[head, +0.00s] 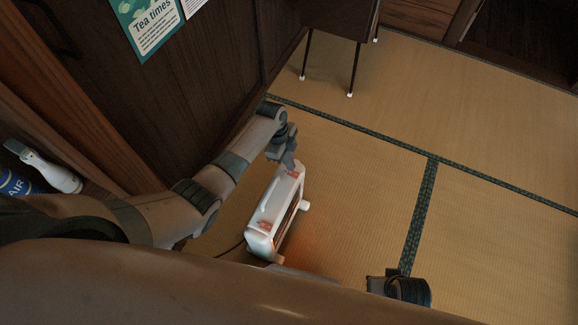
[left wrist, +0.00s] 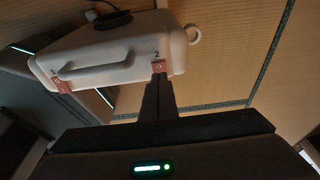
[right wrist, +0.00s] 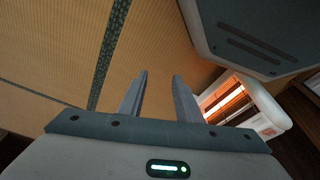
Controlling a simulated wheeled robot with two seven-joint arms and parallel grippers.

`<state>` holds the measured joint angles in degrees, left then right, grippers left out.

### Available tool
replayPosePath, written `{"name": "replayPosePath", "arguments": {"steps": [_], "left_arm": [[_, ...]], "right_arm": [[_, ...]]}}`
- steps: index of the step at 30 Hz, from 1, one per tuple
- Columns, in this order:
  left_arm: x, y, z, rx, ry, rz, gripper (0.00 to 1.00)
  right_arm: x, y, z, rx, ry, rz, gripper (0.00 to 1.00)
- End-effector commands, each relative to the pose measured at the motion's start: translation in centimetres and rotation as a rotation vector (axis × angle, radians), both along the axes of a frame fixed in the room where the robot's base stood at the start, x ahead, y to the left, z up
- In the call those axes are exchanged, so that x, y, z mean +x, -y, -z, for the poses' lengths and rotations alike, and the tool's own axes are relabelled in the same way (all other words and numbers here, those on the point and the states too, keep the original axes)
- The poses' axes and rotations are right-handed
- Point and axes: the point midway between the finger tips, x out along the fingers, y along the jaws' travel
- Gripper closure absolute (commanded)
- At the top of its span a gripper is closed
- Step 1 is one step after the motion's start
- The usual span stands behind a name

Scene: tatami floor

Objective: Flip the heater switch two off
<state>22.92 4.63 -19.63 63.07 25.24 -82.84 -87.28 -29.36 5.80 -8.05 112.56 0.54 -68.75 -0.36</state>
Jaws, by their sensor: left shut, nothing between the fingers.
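The white heater (head: 270,204) stands on the tatami beside the dark wall, its front glowing orange. In the left wrist view its top (left wrist: 115,52) has a long handle and a reddish switch at each end. Switch two (left wrist: 159,66), marked "2", is right at my left gripper's fingertips (left wrist: 158,77); I cannot tell if they touch. Switch one (left wrist: 61,87) is at the other end. In the head view my left gripper (head: 290,163) is shut and empty at the heater's far end. My right gripper (right wrist: 159,78) is open and empty; the glowing heater bars (right wrist: 224,102) show beyond it.
A dark table (head: 340,18) with thin legs stands at the back. A white spray bottle (head: 52,172) and a blue can (head: 14,184) are at the left. A dark cord (head: 232,247) runs from the heater. The tatami at the right is clear.

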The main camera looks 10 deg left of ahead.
Motion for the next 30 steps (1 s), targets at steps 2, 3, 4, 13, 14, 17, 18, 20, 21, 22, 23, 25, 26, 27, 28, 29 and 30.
{"name": "replayPosePath", "arguments": {"steps": [2,3,4,13,14,17,18,20,21,22,23,25,26,27,28,29,30], "left_arm": [[0.0,-0.1,1.0,-0.001,-0.001,-0.001,1.00],[0.0,-0.1,1.3,-0.001,-0.001,0.000,1.00],[0.0,-0.1,1.5,-0.001,0.000,0.000,1.00],[0.1,-0.3,2.1,0.000,0.002,0.000,1.00],[0.1,-0.3,2.1,0.000,0.002,0.000,1.00],[0.1,-0.3,2.1,0.000,0.001,0.000,1.00],[0.1,-0.3,2.1,0.000,0.001,0.000,1.00],[0.1,-0.3,2.3,0.000,0.001,0.000,1.00],[0.1,-0.5,2.5,0.001,0.000,0.001,1.00],[0.1,-0.6,2.7,0.002,0.000,0.001,1.00],[0.2,-0.7,3.0,0.002,-0.001,0.000,1.00],[0.2,-0.6,3.0,-0.001,0.001,0.002,1.00],[0.2,-0.6,3.0,-0.001,0.001,0.001,1.00],[0.2,-0.6,3.0,-0.001,0.001,0.001,1.00],[0.2,-0.6,3.0,-0.001,0.001,0.001,1.00],[0.2,-0.6,3.0,-0.001,0.001,0.001,1.00],[0.2,-0.6,3.0,-0.001,0.001,0.001,1.00]], "right_arm": [[0.0,0.0,-0.5,0.001,0.003,0.000,0.69],[0.0,0.0,-0.7,0.000,0.003,0.000,0.69],[0.0,0.0,-0.9,0.000,0.003,0.000,0.69],[0.0,0.0,-1.4,0.000,0.004,0.000,0.69],[0.0,0.0,-1.4,0.000,0.004,0.000,0.69],[0.0,0.0,-1.4,0.000,0.004,0.000,0.69],[0.0,0.0,-1.4,0.000,0.004,0.000,0.69],[0.0,0.0,-1.4,0.000,0.004,0.000,0.69],[0.0,0.0,-1.3,0.000,0.003,0.000,0.69],[0.0,0.0,-1.3,-0.001,0.001,0.000,0.69],[-0.1,0.0,-1.3,-0.001,0.000,0.000,0.69],[0.0,-0.1,-1.9,-0.001,0.001,0.000,0.69],[0.0,-0.1,-2.0,0.000,0.003,0.000,0.69],[0.1,-0.1,-2.0,0.000,0.005,0.000,0.69],[0.1,-0.1,-2.1,0.000,0.005,0.000,0.69],[0.0,-0.1,-2.0,0.000,0.005,0.000,0.69],[-0.1,-0.1,-2.0,0.000,0.004,0.000,0.69]]}}
